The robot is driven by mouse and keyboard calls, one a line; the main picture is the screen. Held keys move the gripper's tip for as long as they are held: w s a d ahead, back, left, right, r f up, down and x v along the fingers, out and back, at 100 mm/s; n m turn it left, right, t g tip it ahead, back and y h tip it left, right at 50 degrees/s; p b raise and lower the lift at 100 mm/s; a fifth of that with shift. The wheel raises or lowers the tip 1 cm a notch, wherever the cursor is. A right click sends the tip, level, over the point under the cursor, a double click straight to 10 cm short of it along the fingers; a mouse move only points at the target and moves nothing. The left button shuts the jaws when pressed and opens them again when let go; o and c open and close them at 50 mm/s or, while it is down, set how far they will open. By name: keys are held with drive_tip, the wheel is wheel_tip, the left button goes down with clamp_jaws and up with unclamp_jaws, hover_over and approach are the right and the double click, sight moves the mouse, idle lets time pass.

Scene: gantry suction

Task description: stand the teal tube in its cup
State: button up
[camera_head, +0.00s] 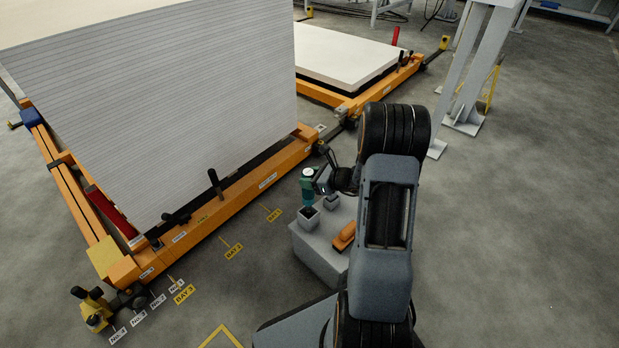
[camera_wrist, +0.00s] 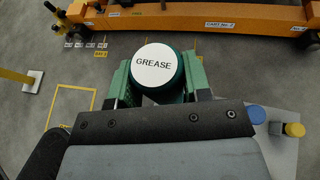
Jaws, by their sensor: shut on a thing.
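The teal tube (camera_head: 307,192) has a white cap and stands about upright. In the wrist view, its cap (camera_wrist: 157,67) reads "GREASE" and faces the camera. My gripper (camera_head: 312,182) is shut on the tube near its top, with green pads on both sides in the wrist view. A grey square cup (camera_head: 307,221) with a dark opening stands right below the tube, on a grey block. The tube's lower end meets the cup's opening in the head view; I cannot tell whether it is inside. The wrist view hides the cup.
The grey block (camera_head: 314,255) also bears a smaller grey holder (camera_head: 331,201) and an orange object (camera_head: 344,236). An orange cart (camera_head: 225,213) with a tall stack of white sheets (camera_head: 170,110) stands close at the left. The floor at the right is clear.

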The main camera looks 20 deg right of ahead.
sight(310, 193)
drive_tip(key=shift+f+b, duration=3)
drive_tip(key=shift+f, duration=0.75)
drive_tip(key=o, duration=1.1)
drive_tip(key=p+v, duration=0.5)
drive_tip(key=v, duration=0.8)
drive_tip(key=shift+s+d+p, duration=0.3)
drive_tip(key=shift+p, duration=0.05)
drive_tip(key=shift+r, duration=0.2)
